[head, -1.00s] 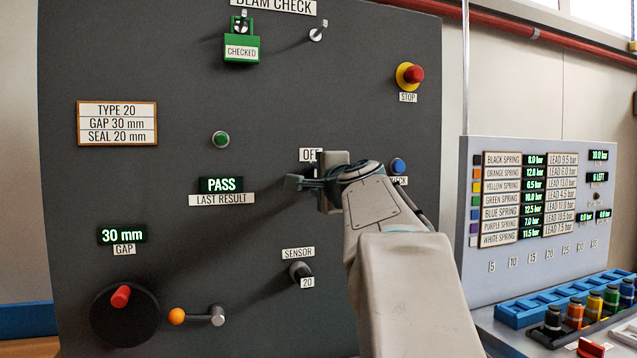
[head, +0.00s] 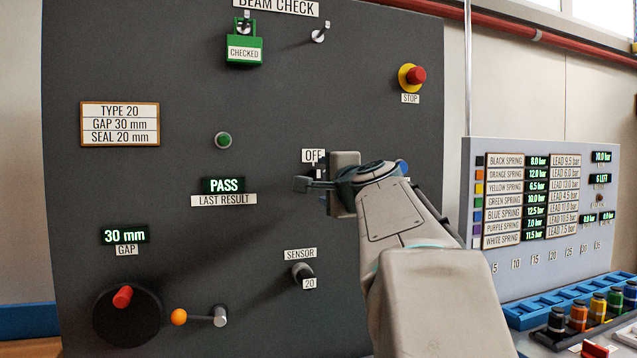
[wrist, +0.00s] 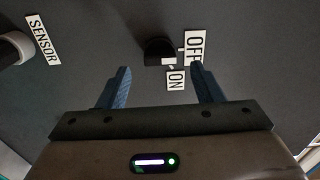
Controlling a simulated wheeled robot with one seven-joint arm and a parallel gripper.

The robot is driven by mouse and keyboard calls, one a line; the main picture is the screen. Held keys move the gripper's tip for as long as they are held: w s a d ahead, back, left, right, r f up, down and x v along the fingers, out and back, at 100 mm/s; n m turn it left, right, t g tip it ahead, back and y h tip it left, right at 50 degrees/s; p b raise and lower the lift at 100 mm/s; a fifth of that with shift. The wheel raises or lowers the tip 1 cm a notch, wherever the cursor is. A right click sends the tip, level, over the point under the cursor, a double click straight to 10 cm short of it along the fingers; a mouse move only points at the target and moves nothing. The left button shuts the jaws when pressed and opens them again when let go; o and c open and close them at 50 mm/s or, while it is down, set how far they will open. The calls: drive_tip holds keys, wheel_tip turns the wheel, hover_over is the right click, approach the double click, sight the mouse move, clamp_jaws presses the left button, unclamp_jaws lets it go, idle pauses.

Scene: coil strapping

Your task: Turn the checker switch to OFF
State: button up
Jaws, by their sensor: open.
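The checker switch (wrist: 160,50) is a dark knob on the grey panel, seen in the wrist view just beyond and between my fingertips. An OFF label (wrist: 194,47) and an ON label (wrist: 176,80) sit beside it. A small white patch shows at the knob's edge near these labels; I cannot tell for sure which one the knob points to. My gripper (wrist: 160,72) is open, one finger on each side of the knob's line, with nothing between them. In the head view my gripper (head: 316,185) is just below the OFF label (head: 313,156) and largely hides the switch.
A SENSOR knob (head: 303,272) is below my gripper, and it also shows in the wrist view (wrist: 14,48). A red STOP button (head: 416,75) is up right. The PASS display (head: 223,185) is left.

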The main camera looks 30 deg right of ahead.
drive_tip(key=v, duration=1)
drive_tip(key=shift+s, duration=0.15)
drive_tip(key=w+a+f+n+g+y+p, duration=0.3)
drive_tip(key=a+f+n+g+y+p, duration=0.5)
drive_tip(key=a+f, duration=0.7)
drive_tip(key=s+a+f+n+g+h+p, duration=0.1)
drive_tip(key=s+a+f+n+g+p, duration=0.2)
drive_tip(key=s+f+n, duration=0.3)
drive_tip(key=s+a+f+n+g+h+p, duration=0.2)
drive_tip(key=s+a+f+n+g+p, duration=0.1)
drive_tip(key=s+f+n, duration=0.3)
drive_tip(key=shift+s+a+f+n+g+p, duration=0.3)
drive_tip(key=shift+s+a+f+p, duration=0.4)
drive_tip(key=shift+a+f, duration=0.15)
